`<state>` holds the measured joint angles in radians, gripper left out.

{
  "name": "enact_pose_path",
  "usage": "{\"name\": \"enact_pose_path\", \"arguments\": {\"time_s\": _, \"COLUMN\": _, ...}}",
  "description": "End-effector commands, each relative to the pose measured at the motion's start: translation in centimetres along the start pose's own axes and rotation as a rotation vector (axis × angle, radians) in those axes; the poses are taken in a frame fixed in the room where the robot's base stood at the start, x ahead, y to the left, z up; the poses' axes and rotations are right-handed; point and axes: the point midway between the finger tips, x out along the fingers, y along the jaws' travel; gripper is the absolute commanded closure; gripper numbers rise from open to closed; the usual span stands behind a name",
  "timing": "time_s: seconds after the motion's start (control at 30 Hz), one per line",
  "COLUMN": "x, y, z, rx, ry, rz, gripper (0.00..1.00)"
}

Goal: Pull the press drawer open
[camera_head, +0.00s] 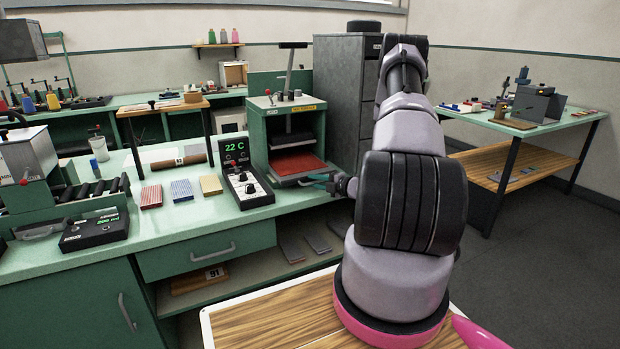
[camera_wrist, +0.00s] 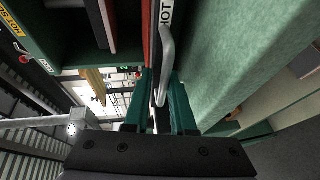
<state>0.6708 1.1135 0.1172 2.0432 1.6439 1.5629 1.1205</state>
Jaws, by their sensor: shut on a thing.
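The green press (camera_head: 287,125) stands on the bench in the head view. Its drawer (camera_head: 299,164) has a red surface and sits low in the press opening; how far it is out is hard to tell. My gripper (camera_head: 318,181) is at the right end of the drawer's front. In the wrist view my gripper (camera_wrist: 160,100) has its teal fingers shut on the grey bar handle (camera_wrist: 167,55). The handle is beside a red edge and a plate reading "HOT". My arm hides part of the area right of the press.
A controller reading "22 C" (camera_head: 242,178) stands left of the press. Colored blocks (camera_head: 181,190) lie farther left on the bench (camera_head: 170,229). A grey cabinet (camera_head: 342,87) stands behind the press. The floor right of my arm is clear, up to a side table (camera_head: 530,135).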

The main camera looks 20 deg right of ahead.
Motion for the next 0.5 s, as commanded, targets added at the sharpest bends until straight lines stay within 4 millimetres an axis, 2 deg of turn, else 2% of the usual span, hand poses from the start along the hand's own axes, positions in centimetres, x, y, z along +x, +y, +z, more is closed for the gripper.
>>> {"name": "enact_pose_path", "arguments": {"time_s": 0.03, "x": -1.7, "y": -1.3, "z": -0.6, "rx": 0.010, "ry": -0.001, "rz": -0.024, "gripper": 1.00}}
{"name": "enact_pose_path", "arguments": {"time_s": 0.2, "x": -5.5, "y": -2.0, "z": -2.2, "rx": 0.010, "ry": -0.002, "rz": -0.023, "gripper": 1.00}}
{"name": "enact_pose_path", "arguments": {"time_s": 0.4, "x": -8.6, "y": -2.6, "z": -3.6, "rx": 0.007, "ry": -0.001, "rz": -0.022, "gripper": 1.00}}
{"name": "enact_pose_path", "arguments": {"time_s": 0.5, "x": -9.6, "y": -2.8, "z": -4.0, "rx": 0.006, "ry": -0.001, "rz": -0.020, "gripper": 1.00}}
